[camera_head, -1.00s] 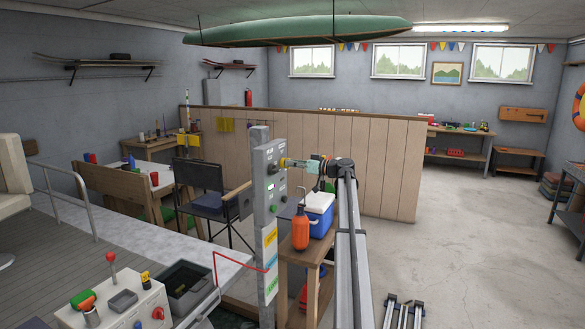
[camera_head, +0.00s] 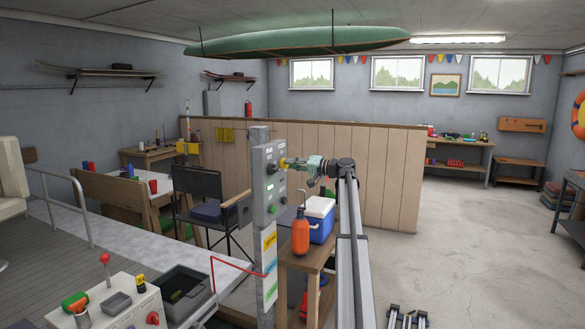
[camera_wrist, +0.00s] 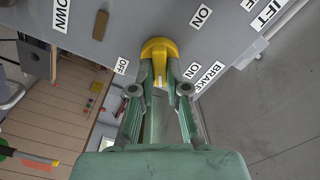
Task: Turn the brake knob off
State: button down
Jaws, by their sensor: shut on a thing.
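The brake knob is yellow (camera_wrist: 160,48) and sits on the grey control panel. In the wrist view, the BRAKE label (camera_wrist: 207,78) and an ON label (camera_wrist: 192,70) are to its right, with an OFF label (camera_wrist: 122,66) to its lower left. My green gripper (camera_wrist: 160,82) is shut on the knob, with one finger on each side. Part of the knob is hidden between the fingers. In the head view, my gripper (camera_head: 290,163) reaches the right side of the panel (camera_head: 264,185) from the right, at the yellow knob (camera_head: 283,163).
Below the panel's controls is a wooden stand with an orange bottle (camera_head: 300,236) and a blue cooler (camera_head: 321,220). More labels, DOWN (camera_wrist: 61,14) and LIFT (camera_wrist: 267,14), are on the panel. A folding chair (camera_head: 204,205) stands left of the panel post. Open floor lies to the right.

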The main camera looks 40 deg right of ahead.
jog(key=m, duration=0.6)
jog(key=shift+w+p, duration=0.1)
jog(key=shift+p, duration=0.2)
dwell(0.4)
jog(key=c, duration=1.2)
grip_release()
jog(key=shift+o, duration=0.2)
jog(key=shift+d+f, duration=0.1)
jog(key=v, duration=1.2)
